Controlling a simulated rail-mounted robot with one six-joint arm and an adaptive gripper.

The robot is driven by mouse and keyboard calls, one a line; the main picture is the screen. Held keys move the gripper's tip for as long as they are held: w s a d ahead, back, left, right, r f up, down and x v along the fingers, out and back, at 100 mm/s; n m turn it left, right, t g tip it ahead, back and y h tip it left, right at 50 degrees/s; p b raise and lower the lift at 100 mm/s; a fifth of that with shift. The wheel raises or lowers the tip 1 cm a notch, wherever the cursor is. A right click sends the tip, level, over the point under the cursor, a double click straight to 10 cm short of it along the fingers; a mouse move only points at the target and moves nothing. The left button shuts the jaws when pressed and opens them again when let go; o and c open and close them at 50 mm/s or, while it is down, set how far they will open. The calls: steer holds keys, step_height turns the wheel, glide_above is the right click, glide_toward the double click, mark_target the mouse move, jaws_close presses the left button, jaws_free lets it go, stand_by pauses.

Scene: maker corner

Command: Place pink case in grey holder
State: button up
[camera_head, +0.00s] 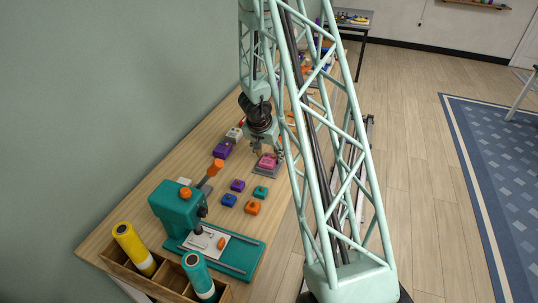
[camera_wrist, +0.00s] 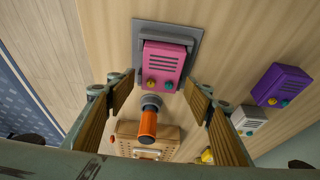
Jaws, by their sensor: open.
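The pink case (camera_head: 268,160) sits on the grey holder (camera_head: 258,172) near the right edge of the bench. In the wrist view the pink case (camera_wrist: 165,66) has dark slots and a yellow and a green knob, and it rests within the outline of the grey holder (camera_wrist: 193,41), whose rim shows around its upper part. Whether it is fully seated I cannot tell. My gripper (camera_wrist: 160,88) is open, its fingers apart on either side of the case's lower end, with no clear contact. In the head view my gripper (camera_head: 266,147) is just above the case.
An orange-handled tool (camera_wrist: 147,125) and a wooden holed box (camera_wrist: 125,138) are below the case in the wrist view. A purple case (camera_wrist: 283,84) and a white case (camera_wrist: 248,120) lie right. A teal press (camera_head: 178,207) stands at the bench's near end, with small coloured blocks between.

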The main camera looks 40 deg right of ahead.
steer(key=shift+p+v, duration=0.55)
steer(key=shift+v, duration=0.4)
steer(key=p+v, duration=0.6)
steer(key=v, duration=0.4)
steer(key=shift+r, duration=0.15)
steer(key=shift+a, duration=0.1)
